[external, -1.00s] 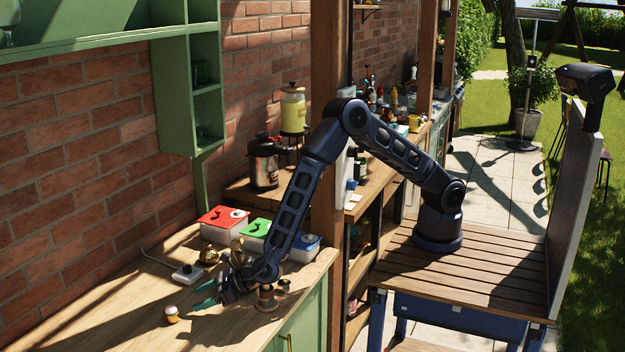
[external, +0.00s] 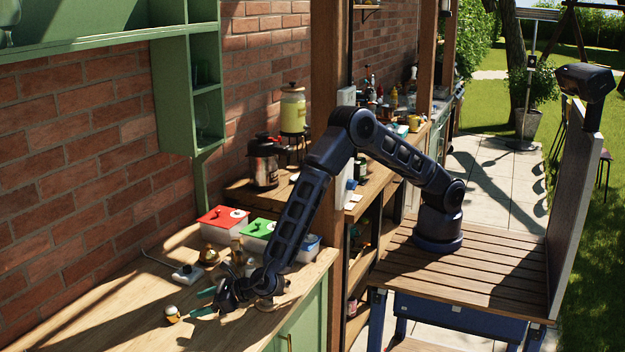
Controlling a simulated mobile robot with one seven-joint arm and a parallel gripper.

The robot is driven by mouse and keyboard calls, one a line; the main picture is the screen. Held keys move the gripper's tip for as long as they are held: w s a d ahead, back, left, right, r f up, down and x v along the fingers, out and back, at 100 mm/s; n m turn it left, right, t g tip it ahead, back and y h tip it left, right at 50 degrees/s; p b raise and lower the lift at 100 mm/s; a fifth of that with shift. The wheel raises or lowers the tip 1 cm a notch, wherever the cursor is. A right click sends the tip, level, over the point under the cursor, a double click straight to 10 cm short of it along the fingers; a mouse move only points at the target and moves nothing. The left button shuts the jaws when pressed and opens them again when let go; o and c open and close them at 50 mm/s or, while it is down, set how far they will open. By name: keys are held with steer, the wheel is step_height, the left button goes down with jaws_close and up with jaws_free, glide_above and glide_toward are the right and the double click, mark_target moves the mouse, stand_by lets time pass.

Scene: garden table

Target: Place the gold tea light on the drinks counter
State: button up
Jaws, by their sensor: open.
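A small round gold item with a white top (external: 172,314), which looks like the gold tea light, stands on the near wooden counter (external: 110,325). My gripper (external: 205,302) is low over this counter, just right of the item. Its two teal fingers are spread and point left toward the item, with a small gap between; nothing shows between them. I cannot tell which counter is the drinks counter.
Red-lidded (external: 222,217) and green-lidded (external: 258,229) boxes stand behind my forearm, with another box partly hidden. A white power strip (external: 187,273) and a brass piece (external: 209,255) lie near the gripper. The near counter's left part is clear.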

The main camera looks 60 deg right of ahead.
mark_target(177, 309)
steer(key=shift+w+a+f+m+h, duration=0.3)
steer(key=shift+a+h, duration=0.1)
steer(key=x, duration=0.4)
steer(key=shift+w+a+f, duration=0.1)
steer(key=shift+w+f, duration=0.05)
steer(key=shift+w, duration=0.2)
steer(key=shift+x, duration=2.65)
steer(key=shift+w, duration=0.15)
steer(key=c, duration=1.1)
steer(key=shift+r, duration=0.25)
